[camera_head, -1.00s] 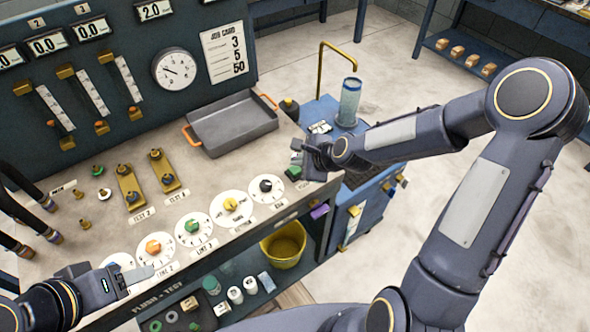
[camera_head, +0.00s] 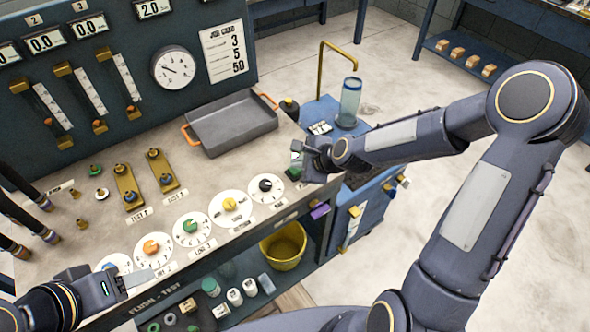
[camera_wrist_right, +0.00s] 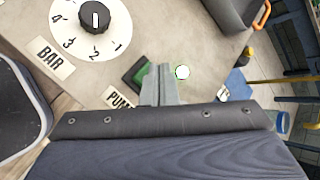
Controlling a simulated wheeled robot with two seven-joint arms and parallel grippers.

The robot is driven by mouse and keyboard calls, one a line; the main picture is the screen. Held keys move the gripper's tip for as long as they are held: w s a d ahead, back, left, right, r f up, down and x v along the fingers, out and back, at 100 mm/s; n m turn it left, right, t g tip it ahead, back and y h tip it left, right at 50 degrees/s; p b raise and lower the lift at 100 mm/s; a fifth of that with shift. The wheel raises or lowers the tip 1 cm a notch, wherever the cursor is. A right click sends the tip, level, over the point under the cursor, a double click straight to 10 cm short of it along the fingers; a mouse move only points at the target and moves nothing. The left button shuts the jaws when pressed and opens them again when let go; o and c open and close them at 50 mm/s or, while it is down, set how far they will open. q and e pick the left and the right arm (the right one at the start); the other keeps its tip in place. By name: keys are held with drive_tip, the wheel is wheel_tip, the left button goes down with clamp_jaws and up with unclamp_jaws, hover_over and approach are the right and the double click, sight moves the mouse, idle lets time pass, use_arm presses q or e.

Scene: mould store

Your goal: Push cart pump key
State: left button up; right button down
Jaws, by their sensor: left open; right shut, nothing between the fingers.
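The pump key is a green key in a dark housing (camera_wrist_right: 138,76) beside a partly covered label reading PUM (camera_wrist_right: 119,97). In the head view its green edge (camera_head: 293,173) shows at the bench's right end, partly hidden by my right gripper. My right gripper (camera_wrist_right: 160,82) is shut and empty, its fingertips right over or beside the key; I cannot tell whether they touch it. A small white lamp with a green rim (camera_wrist_right: 182,72) is just right of the fingertips. My left gripper (camera_head: 128,284) is open and empty over the bench's front left, near the dials.
A blue cart (camera_head: 358,200) with a clear cylinder (camera_head: 350,103) and a brass pipe (camera_head: 322,75) stands right of the bench. A grey tray (camera_head: 232,127) lies behind the dials. A black knob (camera_wrist_right: 96,18) is near the key. A yellow bucket (camera_head: 284,248) sits below.

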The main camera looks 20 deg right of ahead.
sight(299, 171)
drive_tip(key=shift+f+b, duration=0.4)
drive_tip(key=shift+r, duration=0.1)
idle(0.3)
drive_tip(key=shift+r+p, duration=0.65)
drive_tip(key=shift+r, duration=0.2)
wheel_tip(299, 171, up, 6)
drive_tip(key=p, duration=0.4)
idle(0.4)
